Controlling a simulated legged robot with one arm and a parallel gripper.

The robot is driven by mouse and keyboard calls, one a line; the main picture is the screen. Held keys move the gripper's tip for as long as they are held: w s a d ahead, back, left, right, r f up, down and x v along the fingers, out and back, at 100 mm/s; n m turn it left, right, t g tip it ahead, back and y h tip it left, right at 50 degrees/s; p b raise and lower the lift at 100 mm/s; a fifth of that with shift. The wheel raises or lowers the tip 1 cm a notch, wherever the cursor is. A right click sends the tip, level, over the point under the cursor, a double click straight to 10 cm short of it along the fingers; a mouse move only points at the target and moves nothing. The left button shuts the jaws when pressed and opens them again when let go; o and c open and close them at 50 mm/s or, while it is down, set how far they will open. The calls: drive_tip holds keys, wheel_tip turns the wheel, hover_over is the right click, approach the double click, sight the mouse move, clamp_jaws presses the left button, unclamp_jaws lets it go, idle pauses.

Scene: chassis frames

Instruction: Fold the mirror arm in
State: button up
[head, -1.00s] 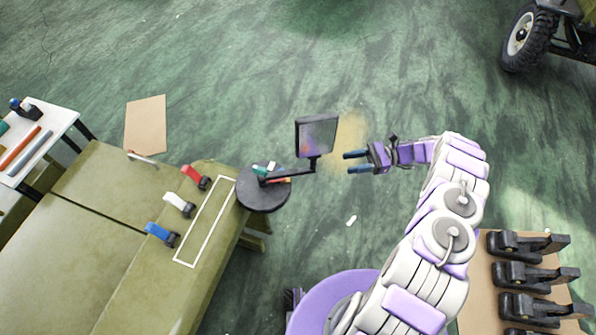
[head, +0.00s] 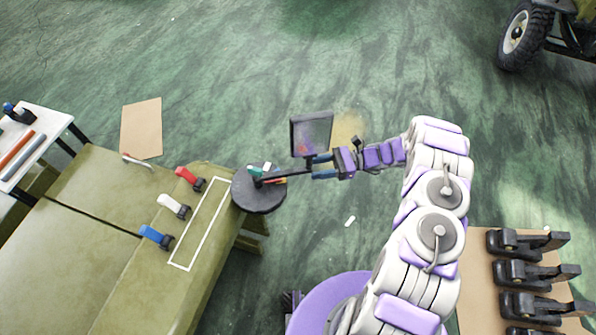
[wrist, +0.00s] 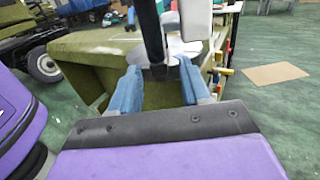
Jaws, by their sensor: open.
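The mirror (head: 311,134) is a dark square panel on the end of a thin black mirror arm (head: 287,176). The arm reaches right from a round dark base (head: 258,190) at the green chassis edge. My gripper (head: 322,167) is open at the mirror end of the arm, its blue fingers pointing left just below the mirror. In the wrist view, the blue fingers (wrist: 156,88) stand apart, with the dark mirror arm (wrist: 152,35) between or just beyond them; I cannot tell whether they touch it. The mirror's pale edge (wrist: 196,18) shows at the top.
The green chassis (head: 90,255) carries red, white and blue handles beside a white outlined rectangle (head: 201,225). A white table (head: 28,148) stands far left. A board with several black clamps (head: 480,290) is at right. Open floor lies beyond the mirror.

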sight(298, 171)
drive_tip(key=a, duration=0.4)
drive_tip(key=s+a+b, duration=0.1)
drive_tip(key=a, duration=0.1)
drive_tip(key=shift+s+a, duration=0.1)
drive_tip(key=shift+a, duration=0.2)
drive_tip(key=shift+c, duration=0.5)
drive_tip(key=shift+d, duration=0.1)
clamp_jaws()
